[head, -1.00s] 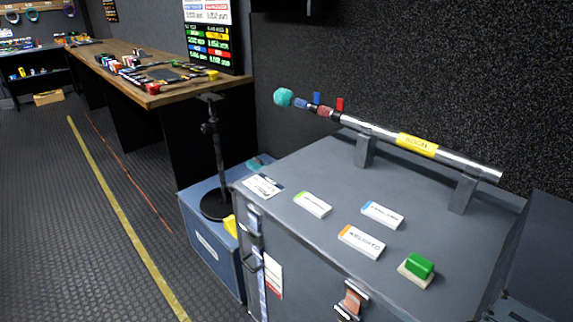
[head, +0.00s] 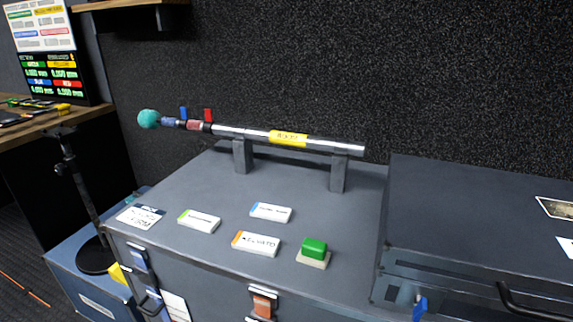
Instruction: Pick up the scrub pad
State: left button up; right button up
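The scrub pad is most likely the small block with a green upper part (head: 314,248) on a pale base. It sits on the right front of the grey case top (head: 210,170), apart from the white labelled blocks beside it. Nothing covers it. Neither of my grippers shows in the head view.
White labelled blocks (head: 256,243) lie left of the green block. A metal pole (head: 235,132) with a teal end rests on two supports (head: 338,175) at the back. A taller dark case (head: 480,215) stands right. A black stand (head: 80,190) is left.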

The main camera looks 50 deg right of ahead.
aim_at(313, 252)
jog(key=z, duration=2.6)
